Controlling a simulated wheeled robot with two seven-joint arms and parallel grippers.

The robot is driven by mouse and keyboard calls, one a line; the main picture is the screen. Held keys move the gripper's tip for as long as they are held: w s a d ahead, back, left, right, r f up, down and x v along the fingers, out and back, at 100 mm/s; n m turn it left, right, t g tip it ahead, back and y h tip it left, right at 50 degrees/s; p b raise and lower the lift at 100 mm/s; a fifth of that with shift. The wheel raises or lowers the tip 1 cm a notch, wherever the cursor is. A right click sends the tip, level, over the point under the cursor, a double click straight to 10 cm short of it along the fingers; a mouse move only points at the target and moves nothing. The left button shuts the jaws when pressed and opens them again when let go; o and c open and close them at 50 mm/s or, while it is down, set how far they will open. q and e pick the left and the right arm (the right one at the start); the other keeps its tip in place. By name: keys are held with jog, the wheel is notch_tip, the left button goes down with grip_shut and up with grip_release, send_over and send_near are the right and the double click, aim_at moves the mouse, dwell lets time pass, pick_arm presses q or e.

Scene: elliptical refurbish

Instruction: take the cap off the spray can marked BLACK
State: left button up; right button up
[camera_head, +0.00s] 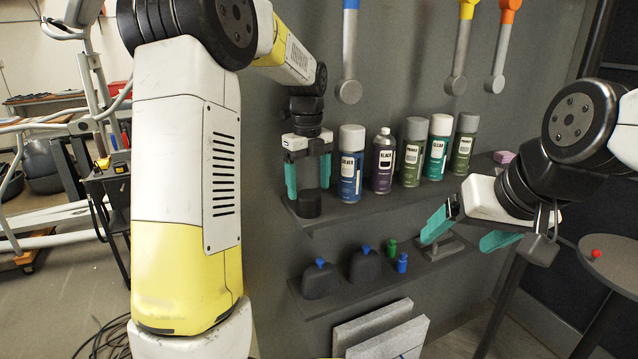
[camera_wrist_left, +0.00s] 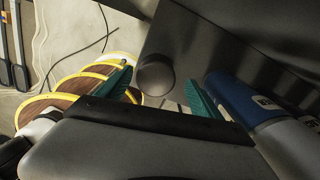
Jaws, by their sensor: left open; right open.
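The spray can marked BLACK (camera_head: 382,162) stands upright on the upper shelf, purple-bodied. Its top is bare, with a small pale nozzle showing and no cap on it. A dark round cap (camera_head: 307,206) sits on the shelf's left end, apart from the cans; it also shows in the left wrist view (camera_wrist_left: 155,75). My left gripper (camera_head: 308,182) is open above the cap, its teal fingers on either side; the left wrist view shows them (camera_wrist_left: 158,85) apart. My right gripper (camera_head: 452,243) is open and empty in front of the lower shelf.
The blue SILVER can (camera_head: 350,175) stands just right of my left gripper. Several capped cans, including CLEAR (camera_head: 437,155), stand right of BLACK. The lower shelf (camera_head: 345,302) holds dark containers, small bottles and a grey bracket. A round table (camera_head: 615,262) is at right.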

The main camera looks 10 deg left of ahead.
aim_at(309, 192)
pick_arm(q)
notch_tip(309, 192, up, 11)
jog(key=s+r+n+t, duration=0.2)
jog(key=s+r+n, duration=0.1)
jog(key=s+n, duration=0.5)
jog(key=s+f+n+t+h, duration=0.1)
jog(key=s+f+n, duration=0.3)
jog(key=s+n, duration=0.4)
jog(key=s+f+n+t+h, duration=0.1)
jog(key=s+f+n+t, duration=0.2)
jog(key=s+n, duration=0.6)
jog(key=shift+f+n, duration=0.8)
